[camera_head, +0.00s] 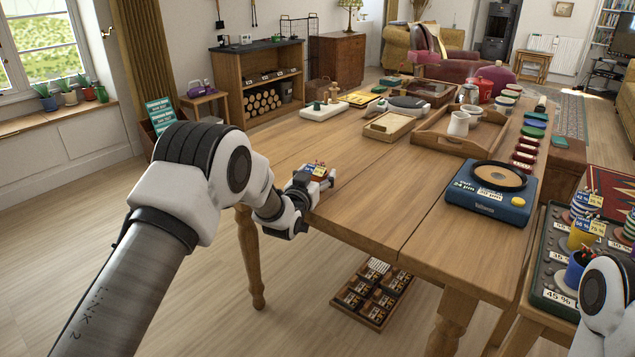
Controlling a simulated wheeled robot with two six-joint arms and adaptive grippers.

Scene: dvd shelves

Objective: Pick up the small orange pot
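My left gripper (322,182) is low over the near left edge of the wooden table. A small item with orange-yellow, red and blue patches (317,171) shows right at its fingers. It is too small and partly covered, so I cannot tell whether it is the orange pot or whether the fingers grip it. Several small plant pots stand on the window sill at far left, among them a reddish one (102,94) and a green one (89,94). My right arm shows only at the lower right edge, and its gripper is out of view.
The wooden table (375,195) is bare in its near middle. A blue scale with a round pan (489,200) stands at its right side. A wooden tray (447,141) with white jugs lies farther back.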

